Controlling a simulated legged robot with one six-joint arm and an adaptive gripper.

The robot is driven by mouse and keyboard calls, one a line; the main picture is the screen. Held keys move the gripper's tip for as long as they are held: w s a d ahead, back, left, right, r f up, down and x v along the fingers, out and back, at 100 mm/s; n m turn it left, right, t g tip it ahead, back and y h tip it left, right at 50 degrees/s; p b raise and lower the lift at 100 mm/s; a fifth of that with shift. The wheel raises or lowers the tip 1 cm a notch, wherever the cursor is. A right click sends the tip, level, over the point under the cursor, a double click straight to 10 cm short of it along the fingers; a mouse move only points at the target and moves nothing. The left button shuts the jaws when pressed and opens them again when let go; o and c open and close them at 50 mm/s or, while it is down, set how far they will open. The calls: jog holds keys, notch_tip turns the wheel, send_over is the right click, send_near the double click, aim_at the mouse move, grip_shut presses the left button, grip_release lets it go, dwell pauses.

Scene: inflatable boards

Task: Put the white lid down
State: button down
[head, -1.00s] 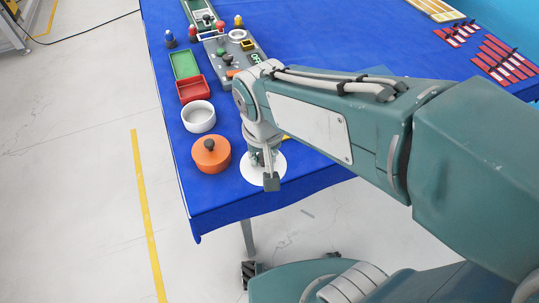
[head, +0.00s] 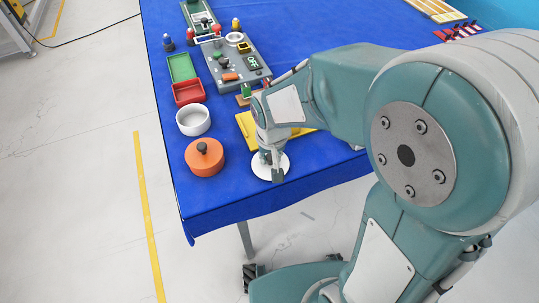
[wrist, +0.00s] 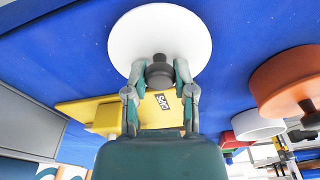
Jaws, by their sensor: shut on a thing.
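The white lid (head: 262,172) is a round flat disc over the blue table near its front edge, right of the orange pot. In the wrist view, the lid (wrist: 160,28) fills the top centre, with a dark knob (wrist: 159,72) on it. My gripper (wrist: 157,76) is shut on that knob, one finger on each side. In the head view my gripper (head: 271,163) comes down from above and hides part of the lid. The lid looks about level and close to the table; I cannot tell whether it touches.
An orange pot (head: 203,163) with a dark knob stands left of the lid, with an open white bowl (head: 193,121) behind it. A yellow board (head: 245,127) lies behind the lid. Red (head: 188,94) and green (head: 182,68) trays stand farther back. The table's front edge is near.

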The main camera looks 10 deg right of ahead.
aim_at(269, 168)
jog(key=shift+a+f, duration=0.15)
jog(key=shift+c, duration=2.2)
grip_release()
jog(key=shift+a, duration=0.55)
jog(key=shift+d, duration=0.4)
notch_tip(269, 168, up, 12)
jog(key=s, duration=0.2)
jog(key=s+d+r+t, duration=0.4)
jog(key=s+d+r, duration=0.1)
jog(key=s+d, duration=0.5)
jog(key=shift+s+d+m, duration=0.25)
jog(key=shift+s+m, duration=0.15)
